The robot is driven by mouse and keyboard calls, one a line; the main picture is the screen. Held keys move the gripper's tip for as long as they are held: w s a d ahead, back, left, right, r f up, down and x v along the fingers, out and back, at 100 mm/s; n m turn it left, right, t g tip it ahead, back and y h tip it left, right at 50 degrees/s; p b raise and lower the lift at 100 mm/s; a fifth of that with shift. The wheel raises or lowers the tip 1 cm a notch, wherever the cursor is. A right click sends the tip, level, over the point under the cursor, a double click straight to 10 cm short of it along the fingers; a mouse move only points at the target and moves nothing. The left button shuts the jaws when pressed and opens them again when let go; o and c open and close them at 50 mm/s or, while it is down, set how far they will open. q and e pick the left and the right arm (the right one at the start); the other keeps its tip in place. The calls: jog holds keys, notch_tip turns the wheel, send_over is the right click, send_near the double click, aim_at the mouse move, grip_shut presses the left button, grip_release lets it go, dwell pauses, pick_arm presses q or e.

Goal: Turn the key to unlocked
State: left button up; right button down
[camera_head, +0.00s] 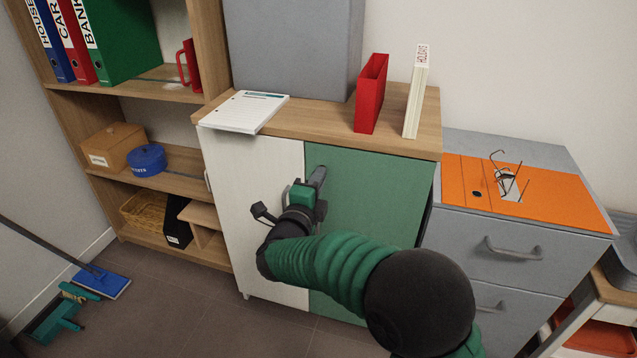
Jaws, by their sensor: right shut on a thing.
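A low cabinet stands in the middle with a white door (255,215) on the left and a green door (370,190) on the right. My right arm comes in from the lower right, and my right gripper (318,180) is at the upper left of the green door, near the seam between the doors. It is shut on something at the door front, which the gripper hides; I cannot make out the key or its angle. A curved handle (285,195) shows just left of the gripper. My left gripper is not in view.
The cabinet top holds a paper pad (244,111), a red file holder (371,93), a white book (416,95) and a grey box (292,45). A grey drawer unit (530,250) stands close on the right.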

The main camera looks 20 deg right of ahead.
jog(key=shift+f, duration=0.2)
jog(key=c, duration=1.5)
grip_release()
jog(key=shift+c, duration=0.2)
jog(key=shift+r, duration=0.1)
jog(key=p+v, duration=0.5)
jog(key=v, duration=1.1)
jog(key=shift+s+a, duration=0.3)
